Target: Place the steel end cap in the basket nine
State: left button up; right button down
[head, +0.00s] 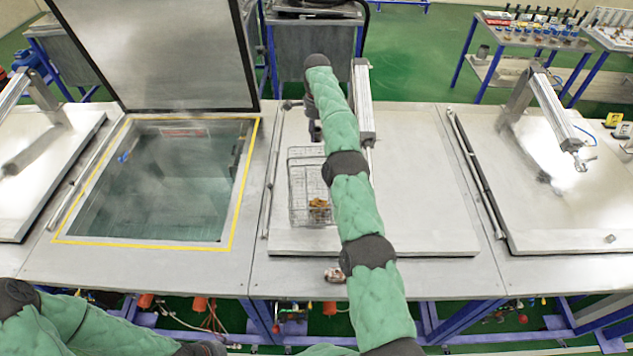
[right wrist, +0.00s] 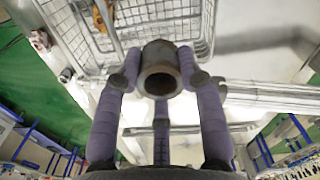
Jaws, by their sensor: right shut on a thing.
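The steel end cap (right wrist: 160,70) is a short, dark grey hollow cylinder. In the right wrist view my right gripper (right wrist: 160,82) is shut on it, with its purple-grey fingers around it. In the head view my right gripper (head: 315,130) is small and dark, just above the far end of the wire basket (head: 293,190); the cap cannot be made out there. The basket stands on a closed lid and also shows at the top of the right wrist view (right wrist: 208,30). No number is readable on it. My left arm shows at lower left, but its gripper is out of view.
A brown-orange object (head: 319,206) lies in the basket's near end. An open tank (head: 160,185) with a raised lid (head: 160,50) is on the left. Closed lids (head: 420,180) with pneumatic arms are on the right. A small object (head: 335,275) lies near the front edge.

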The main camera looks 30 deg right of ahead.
notch_tip(320, 180, down, 22)
jog(key=b, duration=0.7)
jog(key=shift+s+b, duration=0.15)
jog(key=shift+b, duration=0.2)
jog(key=shift+r, duration=0.1)
jog(key=c, duration=0.8)
grip_release()
jog(key=shift+f, duration=0.2)
jog(key=shift+r, duration=0.1)
